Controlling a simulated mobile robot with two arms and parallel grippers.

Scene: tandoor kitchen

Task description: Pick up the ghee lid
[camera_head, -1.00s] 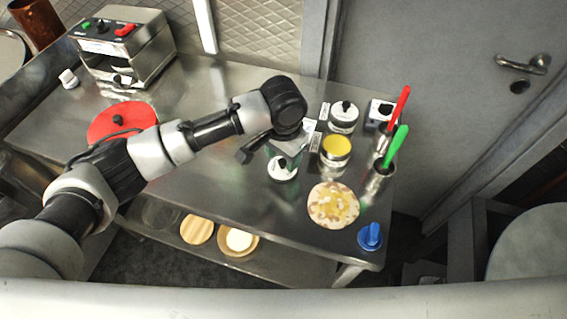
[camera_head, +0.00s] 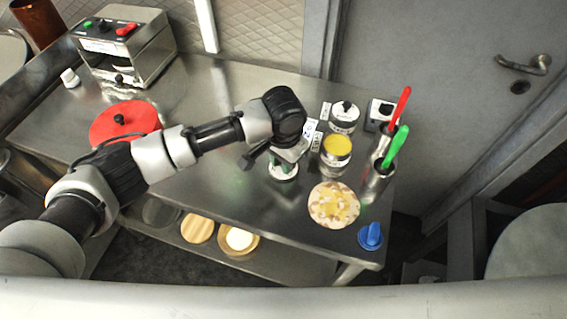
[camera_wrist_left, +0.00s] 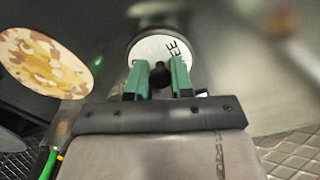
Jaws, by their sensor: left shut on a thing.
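The ghee lid (camera_head: 282,174) is a white disc with a black knob and dark lettering, lying on the steel table in the head view. It also shows in the left wrist view (camera_wrist_left: 147,48), where its lettering is partly hidden. My left gripper (camera_wrist_left: 161,75) has its green fingers on either side of the black knob, shut on it. In the head view the left gripper (camera_head: 285,162) is over the lid and covers part of it. An open jar with yellow contents (camera_head: 337,146) stands to the right of the lid. My right gripper is not in view.
A lidded jar (camera_head: 344,115) stands behind the open jar. Steel cups hold a red-handled (camera_head: 399,104) and a green-handled utensil (camera_head: 396,146). A patterned round board (camera_head: 334,204) and a blue-handled press (camera_head: 370,237) are near the front right. A red lid (camera_head: 124,121) lies left.

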